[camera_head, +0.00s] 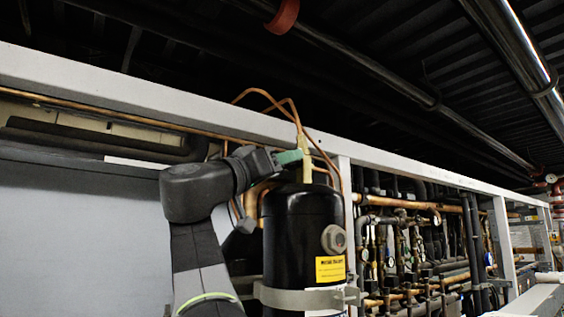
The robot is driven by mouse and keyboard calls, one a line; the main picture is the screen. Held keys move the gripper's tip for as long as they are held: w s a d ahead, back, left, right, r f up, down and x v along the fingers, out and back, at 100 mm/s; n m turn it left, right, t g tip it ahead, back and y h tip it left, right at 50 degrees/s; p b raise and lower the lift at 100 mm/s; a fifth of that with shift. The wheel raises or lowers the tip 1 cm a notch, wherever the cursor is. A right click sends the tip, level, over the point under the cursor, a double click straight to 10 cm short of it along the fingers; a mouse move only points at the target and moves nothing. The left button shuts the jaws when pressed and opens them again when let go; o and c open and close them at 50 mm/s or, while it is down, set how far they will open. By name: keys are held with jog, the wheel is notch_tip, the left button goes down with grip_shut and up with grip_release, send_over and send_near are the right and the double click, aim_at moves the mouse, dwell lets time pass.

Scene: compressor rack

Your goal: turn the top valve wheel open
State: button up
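A black cylindrical vessel (302,235) stands upright in the middle, with a yellow label on its front. A brass valve fitting (304,145) rises from its top, with thin copper tubes looping above. A small green part (290,157) sits at the left side of this fitting; I cannot tell whether it is the valve wheel. My gripper (274,161) reaches in from the left, at the green part and just above the vessel's top left edge. It is dark and small here, its fingers are not distinct, and I cannot tell whether it touches or grips anything.
A long white beam (180,106) runs across behind the vessel's top, with a white post (346,215) to the right. A metal clamp band (300,298) circles the vessel. Dense copper pipes and gauges (410,235) fill the right. A grey panel (80,240) covers the left.

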jog(key=c, duration=0.8)
jog(key=shift+n+t, duration=0.3)
jog(key=shift+n, duration=0.2)
jog(key=n+t+y+p, duration=0.1)
jog(key=n, duration=0.2)
jog(key=n+t+y, duration=0.1)
jog(key=n+y, duration=0.1)
jog(key=n, duration=0.1)
jog(key=shift+s+r+n+y+p, duration=0.2)
jog(key=shift+n+y+p, duration=0.1)
jog(key=shift+p, duration=0.1)
jog(key=n+y+p, duration=0.1)
jog(key=n+p, duration=0.1)
jog(key=n, duration=0.1)
jog(key=n+y+p, duration=0.1)
jog(key=n+p, duration=0.1)
jog(key=n, duration=0.1)
jog(key=shift+r+n+y, duration=0.1)
jog(key=shift+n+y, duration=0.2)
jog(key=shift+n, duration=0.1)
jog(key=n+y+p, duration=0.1)
jog(key=n, duration=0.1)
jog(key=shift+n, duration=0.4)
jog(key=n+g+y, duration=0.1)
jog(key=n, duration=0.2)
jog(key=shift+g, duration=0.3)
jog(key=n+g, duration=0.2)
jog(key=n, duration=0.3)
jog(key=shift+w, duration=0.1)
jog(key=shift+n, duration=0.3)
